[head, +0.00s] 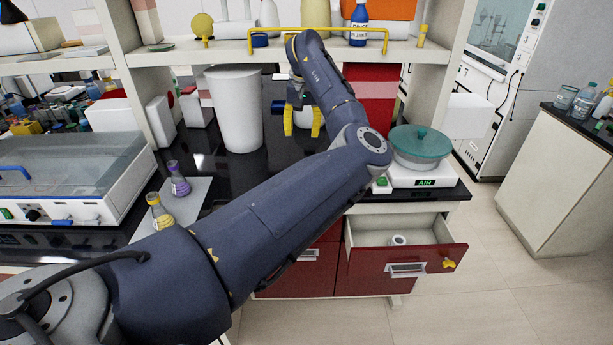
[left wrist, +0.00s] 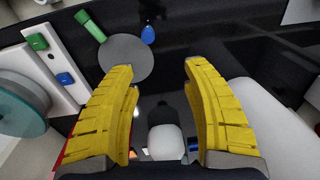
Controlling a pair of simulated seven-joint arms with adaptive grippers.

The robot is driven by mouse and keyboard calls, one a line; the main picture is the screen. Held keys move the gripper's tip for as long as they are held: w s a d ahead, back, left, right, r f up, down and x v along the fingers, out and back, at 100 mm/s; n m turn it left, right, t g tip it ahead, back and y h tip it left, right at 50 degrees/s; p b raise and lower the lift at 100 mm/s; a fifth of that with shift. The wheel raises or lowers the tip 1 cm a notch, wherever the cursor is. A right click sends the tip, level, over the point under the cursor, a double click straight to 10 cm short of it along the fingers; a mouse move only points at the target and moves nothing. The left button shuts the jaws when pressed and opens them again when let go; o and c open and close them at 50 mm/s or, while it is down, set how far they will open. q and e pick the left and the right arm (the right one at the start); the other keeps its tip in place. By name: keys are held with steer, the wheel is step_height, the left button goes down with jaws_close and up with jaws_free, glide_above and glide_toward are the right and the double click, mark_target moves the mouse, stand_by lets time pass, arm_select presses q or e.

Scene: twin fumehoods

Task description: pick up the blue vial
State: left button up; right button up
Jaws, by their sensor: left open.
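My left gripper (head: 303,122) is open, its yellow fingers pointing down above the black bench. In the left wrist view the fingers (left wrist: 158,70) are spread wide with nothing held between them. A small blue rounded object (left wrist: 148,34) lies beyond the fingertips, beside a grey disc (left wrist: 125,58). It may be the blue vial, but it is too small to be sure. In the head view I cannot make it out; my arm covers part of the bench. A white rounded object (left wrist: 165,142) shows between the fingers, lower in the wrist view. My right gripper is not in view.
A balance (head: 410,176) with a teal-lidded dish stands at the bench's right end, above an open drawer (head: 400,240). A white cylinder (head: 236,110) stands left of the gripper. Two flasks (head: 160,211) are at left. A shelf (head: 220,55) overhangs the back.

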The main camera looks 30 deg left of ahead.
arm_select(q)
steer(key=shift+h, duration=0.4)
steer(key=f, duration=0.5)
steer(key=d+f, duration=0.1)
steer(key=f, duration=1.1)
steer(key=shift+d+f, duration=0.1)
steer(key=shift+d, duration=0.25)
steer(key=shift+c, duration=0.6)
jaws_close()
